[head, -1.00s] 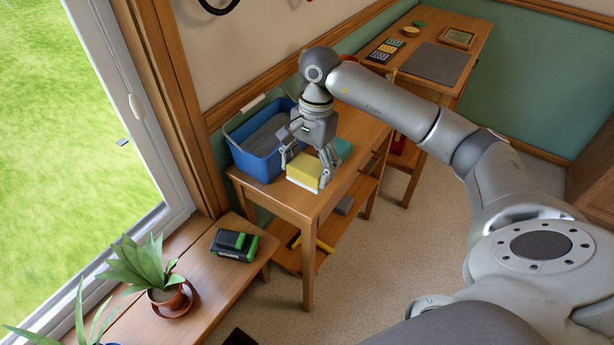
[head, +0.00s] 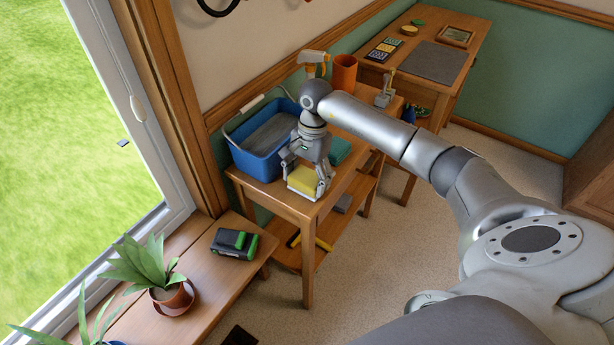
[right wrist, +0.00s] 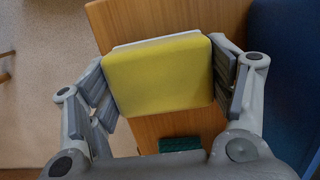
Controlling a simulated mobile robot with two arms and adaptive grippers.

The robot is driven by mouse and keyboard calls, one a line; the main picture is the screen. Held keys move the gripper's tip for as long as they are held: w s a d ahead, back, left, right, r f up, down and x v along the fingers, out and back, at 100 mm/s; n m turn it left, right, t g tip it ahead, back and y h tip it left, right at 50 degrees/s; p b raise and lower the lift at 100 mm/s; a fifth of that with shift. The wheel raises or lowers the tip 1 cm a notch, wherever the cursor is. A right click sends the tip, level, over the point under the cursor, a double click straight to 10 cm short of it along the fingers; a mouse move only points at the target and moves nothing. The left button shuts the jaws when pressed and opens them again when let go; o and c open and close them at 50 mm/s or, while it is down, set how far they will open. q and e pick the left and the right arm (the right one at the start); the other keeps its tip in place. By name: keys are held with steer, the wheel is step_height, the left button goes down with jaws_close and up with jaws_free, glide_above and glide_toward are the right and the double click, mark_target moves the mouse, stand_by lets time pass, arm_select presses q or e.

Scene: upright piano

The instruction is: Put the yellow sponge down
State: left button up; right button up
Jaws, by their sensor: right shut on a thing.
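The yellow sponge (head: 303,181) is at the front end of the small wooden table (head: 290,204) in the head view. My right gripper (head: 305,186) comes down over it from above, one finger on each side. In the right wrist view the sponge (right wrist: 159,74) fills the space between the fingers of my right gripper (right wrist: 165,85), which is shut on it. A pale layer shows along its far edge. Its underside is hidden, so I cannot tell whether it touches the tabletop. My left gripper is not in view.
A blue bucket (head: 252,157) stands close on the left of the sponge. A teal sponge or cloth (head: 340,150) lies behind it. An orange pot (head: 345,72) and a spray bottle (head: 312,60) stand farther back. A potted plant (head: 150,278) is on the window bench.

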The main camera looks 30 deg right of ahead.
mark_target(311, 172)
steer(key=shift+f, duration=0.25)
steer(key=o, duration=0.9)
steer(key=shift+r, duration=0.1)
steer(key=shift+r, duration=0.1)
steer(key=shift+r, duration=0.25)
steer(key=r, duration=0.3)
steer(key=d+r, duration=0.1)
steer(key=r, duration=0.3)
steer(key=r+b, duration=0.1)
steer(key=r, duration=0.3)
steer(key=shift+w+d+r, duration=0.25)
steer(key=shift+w+d, duration=0.05)
steer(key=shift+d, duration=0.05)
